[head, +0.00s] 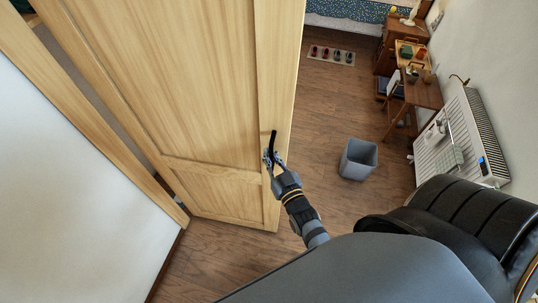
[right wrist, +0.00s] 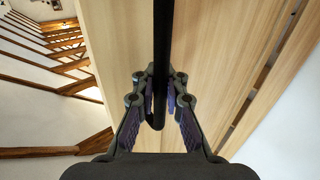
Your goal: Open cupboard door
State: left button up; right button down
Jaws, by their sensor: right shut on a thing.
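The cupboard door (head: 205,90) is a light wood panel door in the head view, standing ajar with a dark gap along its left side by the frame. A black bar handle (head: 273,138) is mounted near its right edge. My right gripper (head: 272,160) is at the handle's lower part, shut on it. In the right wrist view the black handle (right wrist: 161,60) runs upright between the two fingers of the gripper (right wrist: 160,100), with the wood door (right wrist: 215,50) behind it. My left gripper is not in view.
A grey waste bin (head: 358,160) stands on the wooden floor right of the door. A small wooden desk (head: 420,93) stands farther back. Floor between door and bin is clear.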

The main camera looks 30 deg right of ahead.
jog(key=shift+w+d, duration=0.1)
jog(key=c, duration=1.7)
grip_release()
jog(key=shift+d, duration=0.1)
jog(key=o, duration=0.3)
jog(key=shift+s+d, duration=0.1)
jog(key=shift+s, duration=0.4)
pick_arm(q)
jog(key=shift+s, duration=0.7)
pick_arm(e)
jog(key=s, duration=1.1)
jog(key=shift+s+a, duration=0.2)
jog(key=shift+a, duration=0.1)
jog(key=shift+f, duration=0.1)
